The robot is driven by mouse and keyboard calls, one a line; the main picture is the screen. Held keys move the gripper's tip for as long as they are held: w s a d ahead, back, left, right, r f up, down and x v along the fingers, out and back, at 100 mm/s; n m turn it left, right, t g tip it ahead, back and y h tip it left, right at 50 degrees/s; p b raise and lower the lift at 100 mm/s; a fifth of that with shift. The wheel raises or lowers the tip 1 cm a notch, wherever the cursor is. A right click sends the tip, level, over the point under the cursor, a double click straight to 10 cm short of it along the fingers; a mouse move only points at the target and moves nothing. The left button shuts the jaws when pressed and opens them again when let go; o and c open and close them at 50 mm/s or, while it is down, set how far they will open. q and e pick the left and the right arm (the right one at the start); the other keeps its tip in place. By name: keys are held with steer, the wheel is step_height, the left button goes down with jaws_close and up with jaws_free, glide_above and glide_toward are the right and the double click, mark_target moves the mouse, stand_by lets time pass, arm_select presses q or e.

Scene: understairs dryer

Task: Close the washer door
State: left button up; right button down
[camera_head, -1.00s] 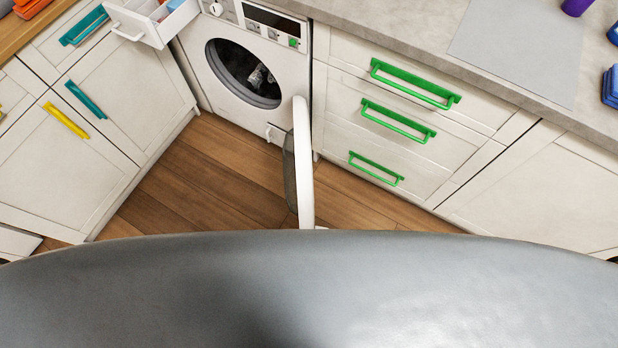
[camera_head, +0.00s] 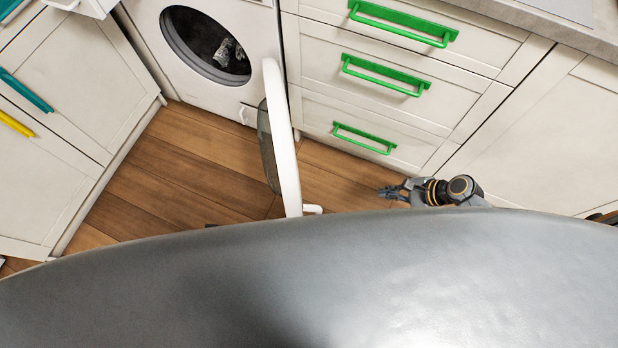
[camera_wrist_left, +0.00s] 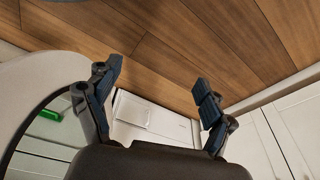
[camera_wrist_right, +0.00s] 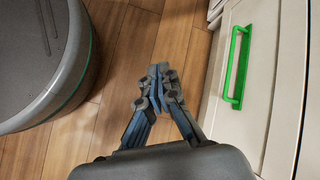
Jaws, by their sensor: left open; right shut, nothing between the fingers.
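The washer (camera_head: 207,50) stands at the upper left of centre in the head view, with its round drum opening uncovered. Its white-rimmed door (camera_head: 282,140) stands wide open, swung out toward me, seen nearly edge-on. My right gripper (camera_head: 392,191) is to the right of the door and apart from it, low in front of the drawers. In the right wrist view its fingers (camera_wrist_right: 160,85) are together and empty. My left gripper (camera_wrist_left: 157,95) shows in its wrist view with fingers spread and nothing between them. A pale curved rim, apparently the door (camera_wrist_left: 45,75), is at the left of that view.
Drawers with green handles (camera_head: 385,76) stand right of the washer. White cabinets (camera_head: 60,75) are on the left, with an open drawer (camera_head: 85,6) above. Bare wooden floor (camera_head: 165,180) lies in front of the washer. My own body fills the bottom of the head view.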

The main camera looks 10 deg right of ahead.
steer(key=w+a+r+m+y+b, duration=0.2)
steer(key=w+a+r+y+b, duration=0.15)
steer(key=r, duration=0.55)
steer(key=g+y+b, duration=0.3)
steer(key=y, duration=0.2)
glide_toward(296, 172)
steer(key=b+x, duration=0.2)
steer(key=x, duration=0.3)
steer(key=shift+s+a, duration=0.15)
steer(key=shift+a, duration=0.5)
arm_select(q)
step_height(296, 172, up, 11)
steer(key=w+t, duration=0.1)
steer(key=t, duration=0.1)
steer(key=shift+w, duration=0.3)
arm_select(e)
steer(key=shift+a, duration=0.4)
arm_select(q)
steer(key=shift+s+r, duration=0.1)
